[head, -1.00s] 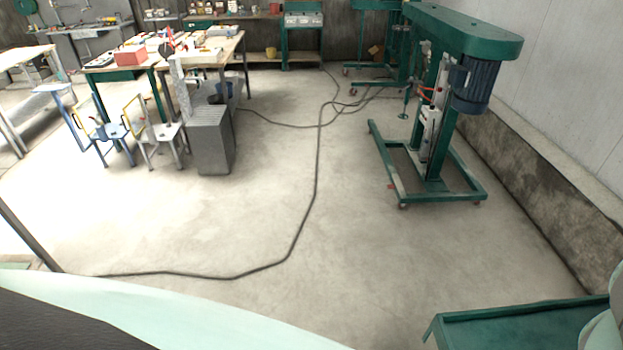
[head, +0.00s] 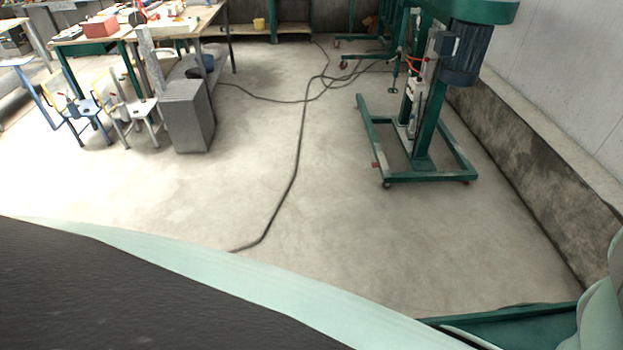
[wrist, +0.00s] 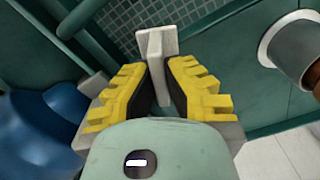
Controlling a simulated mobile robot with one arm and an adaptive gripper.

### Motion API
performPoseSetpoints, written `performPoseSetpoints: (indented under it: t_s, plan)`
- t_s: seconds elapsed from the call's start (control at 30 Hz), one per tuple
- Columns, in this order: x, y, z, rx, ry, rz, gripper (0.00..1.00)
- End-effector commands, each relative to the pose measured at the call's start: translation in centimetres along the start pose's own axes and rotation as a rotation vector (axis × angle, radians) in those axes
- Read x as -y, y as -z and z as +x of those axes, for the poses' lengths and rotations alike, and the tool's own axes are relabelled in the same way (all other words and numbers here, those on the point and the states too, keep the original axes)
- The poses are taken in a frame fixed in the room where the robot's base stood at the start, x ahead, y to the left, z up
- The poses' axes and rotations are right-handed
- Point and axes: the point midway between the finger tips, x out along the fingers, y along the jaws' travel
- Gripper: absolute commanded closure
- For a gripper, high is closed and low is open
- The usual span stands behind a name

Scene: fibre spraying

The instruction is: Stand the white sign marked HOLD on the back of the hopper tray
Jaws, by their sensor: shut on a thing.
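In the wrist view my gripper (wrist: 159,72), with yellow ridged fingers, is shut on a pale, thin piece (wrist: 156,43), seen nearly edge-on. It is likely the white sign, but no HOLD lettering shows. Beyond it are green panels (wrist: 228,62) and a dark grid-patterned surface (wrist: 122,25); I cannot tell whether these belong to the hopper tray. The held piece appears above them, and contact cannot be told. My gripper is not seen in the head view.
In the wrist view a grey cylinder (wrist: 292,48) stands right and a blue rounded body (wrist: 45,130) lies left. In the head view a green wheeled stand (head: 425,165), a grey box (head: 187,118) and a cable (head: 297,150) surround open floor. A green edge (head: 510,318) is bottom right.

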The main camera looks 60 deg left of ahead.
Motion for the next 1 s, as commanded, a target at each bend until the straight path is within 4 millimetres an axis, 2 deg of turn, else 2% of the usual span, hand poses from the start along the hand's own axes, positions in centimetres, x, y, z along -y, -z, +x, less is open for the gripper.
performPoseSetpoints:
  t_s: [0.03, 0.3, 0.57, 1.0]
  plan:
    - [1.2, 0.9, 0.3, -0.003, 0.004, -0.012, 1.0]
    - [6.2, 5.2, 1.3, -0.004, 0.004, -0.012, 1.0]
    - [9.6, 7.9, 1.2, 0.002, 0.001, -0.012, 1.0]
    - [11.1, 9.3, 1.2, 0.0, 0.001, -0.009, 1.0]
